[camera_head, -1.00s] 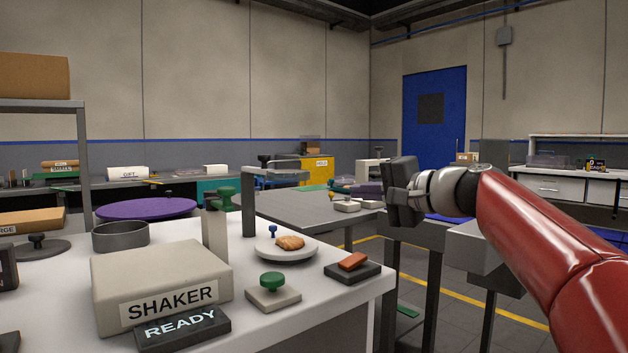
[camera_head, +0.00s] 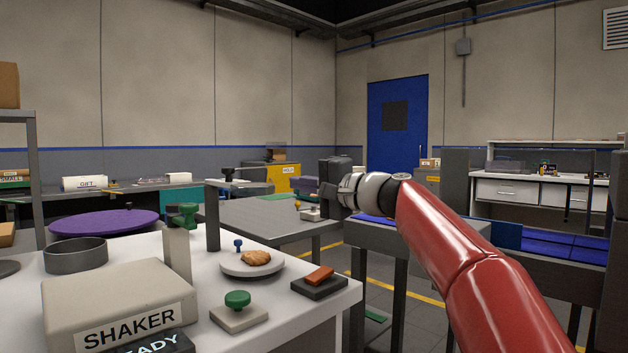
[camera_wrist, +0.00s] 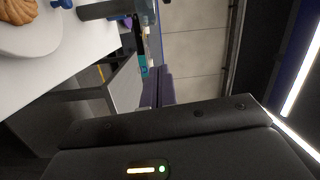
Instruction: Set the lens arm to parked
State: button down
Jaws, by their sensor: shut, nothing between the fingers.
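A dark grey post (camera_head: 212,225) with a flat horizontal arm (camera_head: 240,187) on top, which looks like the lens arm, stands at the back of the white table. Its arm points right, above and behind a round pale plate (camera_head: 234,266) with a biscuit (camera_head: 257,258) and a small blue knob (camera_head: 238,245). My gripper (camera_head: 326,183) is shut and empty, in the air to the right of the post and apart from it. The wrist view shows the biscuit (camera_wrist: 18,10) and a grey bar (camera_wrist: 105,9), perhaps part of the lens arm. No parked mark is readable.
The SHAKER box (camera_head: 110,300), a green-knobbed block (camera_head: 238,312) and a dark block with an orange top (camera_head: 318,282) stand on the white table (camera_head: 290,315). A grey table (camera_head: 265,215) lies behind. The air between my gripper and the post looks clear.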

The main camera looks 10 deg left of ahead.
jog(key=a, duration=0.1)
jog(key=s+a, duration=0.1)
jog(key=a, duration=0.2)
jog(key=shift+s+a+f, duration=0.15)
jog(key=shift+s+a, duration=0.15)
jog(key=shift+s, duration=0.05)
dwell(0.3)
